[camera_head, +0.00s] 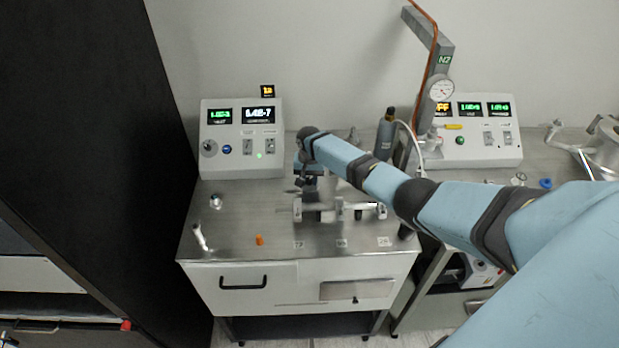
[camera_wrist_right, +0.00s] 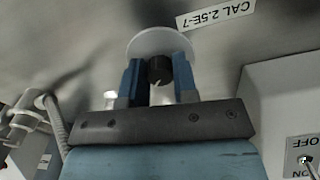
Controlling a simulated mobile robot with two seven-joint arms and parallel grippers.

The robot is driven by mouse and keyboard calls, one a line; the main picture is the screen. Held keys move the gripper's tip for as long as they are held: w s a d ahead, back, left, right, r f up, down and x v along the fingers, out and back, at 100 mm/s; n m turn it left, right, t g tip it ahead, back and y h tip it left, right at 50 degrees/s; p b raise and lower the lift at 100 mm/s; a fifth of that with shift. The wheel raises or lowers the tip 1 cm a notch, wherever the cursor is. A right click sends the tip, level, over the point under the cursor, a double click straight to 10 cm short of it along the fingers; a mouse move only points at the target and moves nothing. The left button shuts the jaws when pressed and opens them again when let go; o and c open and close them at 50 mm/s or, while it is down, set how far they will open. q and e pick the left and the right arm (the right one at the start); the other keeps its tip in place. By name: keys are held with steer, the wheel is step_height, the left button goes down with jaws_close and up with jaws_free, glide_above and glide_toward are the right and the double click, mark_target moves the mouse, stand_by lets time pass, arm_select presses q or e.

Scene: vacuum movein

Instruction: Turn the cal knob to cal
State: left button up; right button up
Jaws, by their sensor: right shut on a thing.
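The cal knob (camera_wrist_right: 159,72) is a small black knob on a pale round disc (camera_wrist_right: 158,42), seen in the right wrist view. A label reading "CAL 2.5E-7" (camera_wrist_right: 216,13) is beside the disc. The fingers of my right gripper (camera_wrist_right: 158,66) stand on both sides of the knob and are shut on it. In the head view my right gripper (camera_head: 308,182) is over the back of the cart top, and the knob is hidden there behind my arm.
A control box (camera_head: 240,160) with lit displays stands at the back left of the cart (camera_head: 235,225). Metal pipework (camera_head: 335,210) lies close to my right gripper. An orange cap (camera_head: 259,239) is near the front edge. Another display box (camera_head: 480,152) stands to the right.

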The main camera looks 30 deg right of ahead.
mark_target(310, 179)
arm_select(q)
steer(key=shift+w+a+r, duration=0.1)
steer(key=shift+w+r, duration=0.05)
steer(key=shift+w, duration=0.1)
arm_select(e)
steer(key=shift+r+m, duration=0.1)
steer(key=shift+m, duration=0.2)
arm_select(q)
steer(key=shift+s, duration=0.15)
arm_select(e)
steer(key=o, duration=0.9)
steer(key=shift+o, duration=0.2)
arm_select(q)
steer(key=shift+s+f+m+b, duration=0.15)
steer(key=shift+f+m+b, duration=0.2)
steer(key=shift+b, duration=0.4)
arm_select(e)
step_height(310, 179, up, 14)
